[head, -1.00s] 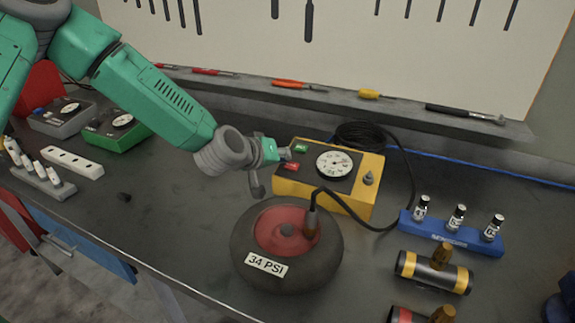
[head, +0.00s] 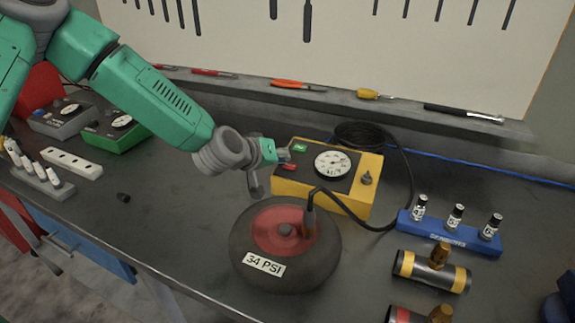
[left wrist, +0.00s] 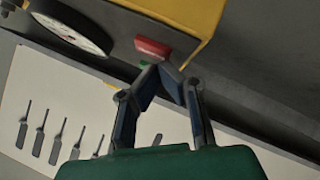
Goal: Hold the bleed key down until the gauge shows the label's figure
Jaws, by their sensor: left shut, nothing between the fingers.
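A yellow inflator box (head: 335,201) has a red key (head: 289,167), a green key (head: 300,147) and a round white gauge (head: 332,164) on its dark top. The gauge figures are too small to read. A wheel with a dark tyre (head: 243,226) stands in front, its white label (head: 264,264) reading "34 PSI". My left gripper (head: 284,154) is shut and empty, beside the keys at the box's left end. In the left wrist view its fingertips (left wrist: 170,70) are at the edge of the red key (left wrist: 152,47); I cannot tell whether they touch. My right gripper is out of view.
A black hose (head: 360,224) runs from the box to the wheel's valve. A blue rack with small bottles (head: 450,235) and brass-fitted cylinders (head: 432,270) are at the right. Green (head: 115,133) and grey (head: 62,120) gauge boxes and a white power strip (head: 73,163) are at the left.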

